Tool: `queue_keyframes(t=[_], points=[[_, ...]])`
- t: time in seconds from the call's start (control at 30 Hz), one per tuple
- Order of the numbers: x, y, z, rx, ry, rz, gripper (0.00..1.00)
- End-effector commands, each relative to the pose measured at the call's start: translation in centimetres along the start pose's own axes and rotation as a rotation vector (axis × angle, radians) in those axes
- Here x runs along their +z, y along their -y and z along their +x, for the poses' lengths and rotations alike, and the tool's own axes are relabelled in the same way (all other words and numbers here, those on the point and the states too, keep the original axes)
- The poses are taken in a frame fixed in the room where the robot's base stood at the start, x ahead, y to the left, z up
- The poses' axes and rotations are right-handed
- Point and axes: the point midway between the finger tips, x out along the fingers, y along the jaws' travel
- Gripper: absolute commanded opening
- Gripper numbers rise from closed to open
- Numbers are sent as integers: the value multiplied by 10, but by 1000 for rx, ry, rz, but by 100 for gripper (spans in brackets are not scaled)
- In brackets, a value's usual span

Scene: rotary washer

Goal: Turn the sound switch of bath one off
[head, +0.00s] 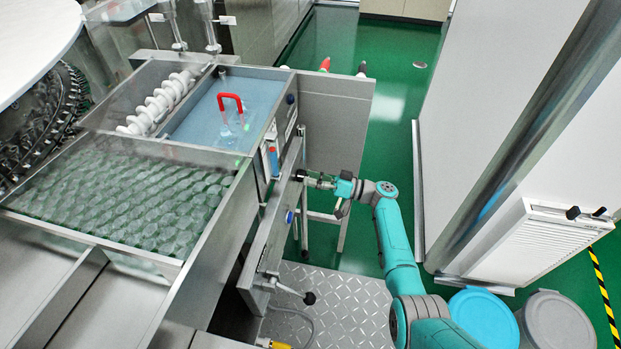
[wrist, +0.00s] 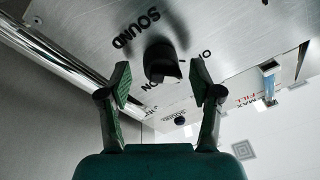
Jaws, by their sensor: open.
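The sound switch (wrist: 162,60) is a black rotary knob on a brushed metal panel (wrist: 95,25) in the wrist view. The word SOUND is printed beside it. ON and part of another word starting with O show around it. I cannot tell for sure which mark the knob points to. My gripper (wrist: 161,78) is open, with one green-padded finger on each side of the knob; I see no clear contact. In the head view my gripper (head: 316,180) is at the side panel of the washer, and hides the knob there.
A bath with blue liquid and a red handle (head: 230,97) lies left of my gripper. A bath of clear containers (head: 130,195) is in front of it. A black-knobbed lever (head: 309,298) sticks out below. Green floor (head: 395,150) is free to the right.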

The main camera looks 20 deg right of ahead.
Motion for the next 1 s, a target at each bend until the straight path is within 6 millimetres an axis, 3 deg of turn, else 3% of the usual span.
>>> queue_keyframes(t=[0.6,1.0], points=[[1,-1,-104,4,0,2,64],[1,-1,-116,2,1,2,64]])
